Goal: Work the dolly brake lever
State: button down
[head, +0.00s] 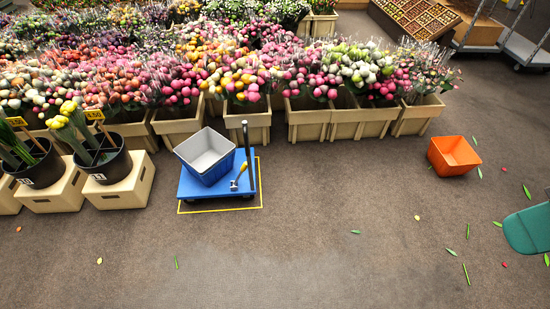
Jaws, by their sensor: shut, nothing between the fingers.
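The blue dolly (221,192) stands on the floor left of centre in the head view, inside a yellow outline (220,211). A short lever with a yellow grip (242,169) sits on the dolly's right part and tilts up to the right; its lower end is greyish. I take it for the brake lever, but its exact setting is too small to tell. A dark upright post (249,155) rises at the dolly's right edge, just right of the lever. My gripper is not in view.
Beige crates (176,130) of tulips line the back behind the dolly. Black buckets (107,164) on beige boxes (124,193) stand to its left. An orange bin (453,156) stands at right. The floor in front is open, with scattered leaves.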

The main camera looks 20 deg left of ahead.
aim_at(244, 167)
jog(key=z, duration=0.5)
jog(key=i, duration=2.6)
jog(key=u, duration=0.75)
jog(key=i, duration=0.6)
jog(key=u, duration=1.4)
jog(key=i, duration=0.55)
jog(key=u, duration=0.45)
